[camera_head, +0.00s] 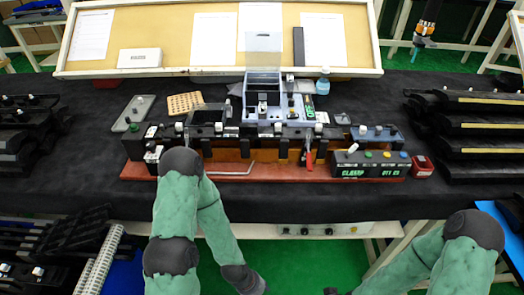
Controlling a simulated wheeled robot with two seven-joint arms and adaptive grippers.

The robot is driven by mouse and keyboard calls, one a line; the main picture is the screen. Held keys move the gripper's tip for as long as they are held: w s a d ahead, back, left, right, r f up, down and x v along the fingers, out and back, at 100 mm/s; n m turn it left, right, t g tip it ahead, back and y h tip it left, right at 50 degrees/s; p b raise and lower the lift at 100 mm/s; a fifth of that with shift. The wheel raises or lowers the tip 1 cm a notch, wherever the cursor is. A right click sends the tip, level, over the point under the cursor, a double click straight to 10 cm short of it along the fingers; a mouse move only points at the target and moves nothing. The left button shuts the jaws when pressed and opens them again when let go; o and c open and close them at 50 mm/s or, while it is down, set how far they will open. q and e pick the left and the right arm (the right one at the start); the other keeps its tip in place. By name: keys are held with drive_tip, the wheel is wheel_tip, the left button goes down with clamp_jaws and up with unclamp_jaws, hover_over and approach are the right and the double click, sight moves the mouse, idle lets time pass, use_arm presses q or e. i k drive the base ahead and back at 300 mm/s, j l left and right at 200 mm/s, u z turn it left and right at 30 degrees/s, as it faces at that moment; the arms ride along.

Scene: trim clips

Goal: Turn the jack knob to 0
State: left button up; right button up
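A narrow light panel (320,231) hangs under the front edge of the table, with several small round knobs (305,231) on it. Which of them is the jack knob, and what its scale reads, is too small to tell. My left arm (178,210) reaches in from the bottom and bends down, its dark wrist (243,279) at the lower edge, below and left of the panel. My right arm (465,255) comes in at the lower right and runs down to the left. Both grippers are past the bottom edge, so their fingers are hidden.
A red-brown fixture base (270,172) with clamps and a control box (370,164) reading "CLAMP" stands on the black table (290,206). Dark racks stand at both sides. A board with papers (215,40) is at the back. Green floor (325,262) shows between my arms.

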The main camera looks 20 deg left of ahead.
sight(152, 146)
drive_tip(key=u, duration=1.55)
drive_tip(key=l+u, duration=0.25)
drive_tip(key=u, duration=0.15)
drive_tip(key=k+l+u, duration=0.15)
drive_tip(key=u, duration=0.25)
drive_tip(key=k+l+u, duration=0.15)
drive_tip(key=u, duration=0.25)
